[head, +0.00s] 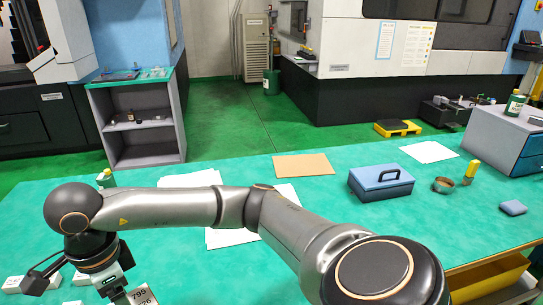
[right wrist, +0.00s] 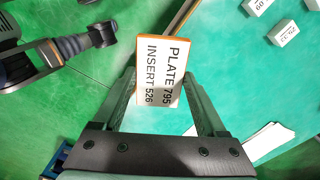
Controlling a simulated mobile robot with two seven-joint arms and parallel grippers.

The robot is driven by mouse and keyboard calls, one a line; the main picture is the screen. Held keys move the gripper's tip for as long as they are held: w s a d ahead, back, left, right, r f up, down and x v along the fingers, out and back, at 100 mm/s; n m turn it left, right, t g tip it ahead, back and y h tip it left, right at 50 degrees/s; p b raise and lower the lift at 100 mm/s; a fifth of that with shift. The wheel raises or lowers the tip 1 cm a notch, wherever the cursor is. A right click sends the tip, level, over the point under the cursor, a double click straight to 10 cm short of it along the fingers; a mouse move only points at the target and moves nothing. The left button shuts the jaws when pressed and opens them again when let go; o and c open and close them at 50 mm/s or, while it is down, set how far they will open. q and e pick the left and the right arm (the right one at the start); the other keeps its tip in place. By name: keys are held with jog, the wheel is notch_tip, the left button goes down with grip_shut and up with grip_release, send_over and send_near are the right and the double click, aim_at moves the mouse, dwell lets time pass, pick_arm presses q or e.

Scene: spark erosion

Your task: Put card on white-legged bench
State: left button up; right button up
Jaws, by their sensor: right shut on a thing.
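The card (right wrist: 165,70) is white with an orange-brown edge and reads PLATE 795 INSERT 526. My right gripper (right wrist: 158,88) is shut on it, with one finger at each side. In the head view part of the card (head: 143,296) shows at the bottom edge, below my right gripper (head: 124,291). A bench with a green top (head: 440,215) spans the front of the head view; its legs are hidden, so I cannot tell their colour. In the right wrist view the card hangs near a bench edge, with green floor to its left.
Small white labelled blocks (head: 36,284) lie at the bench's left. White sheets (head: 230,238), a brown board (head: 303,165), a blue box (head: 381,182) and a round tin (head: 444,185) lie on top. The front right has free room. A grey shelf (head: 140,140) stands behind.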

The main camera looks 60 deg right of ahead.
jog(key=shift+w+r+m, duration=0.1)
jog(key=shift+r+m, duration=0.3)
jog(key=shift+m, duration=0.3)
jog(key=w+d+f, duration=0.4)
jog(key=d, duration=0.4)
send_over(167, 285)
jog(key=a, duration=0.1)
jog(key=f, duration=0.4)
jog(key=shift+s+f+b, duration=0.25)
jog(key=shift+f+b, duration=0.05)
jog(key=shift+f, duration=0.05)
jog(key=shift+w+d+f, duration=0.15)
jog(key=shift+d+f, duration=0.1)
jog(key=shift+f, duration=0.15)
jog(key=shift+w+d+f, duration=0.1)
jog(key=shift+f, duration=0.8)
jog(key=shift+w+d+f, duration=0.1)
jog(key=shift+f, duration=0.75)
jog(key=shift+f, duration=0.1)
jog(key=shift+f, duration=0.15)
jog(key=o, duration=1.3)
jog(key=shift+s, duration=0.1)
jog(key=shift+o, duration=0.2)
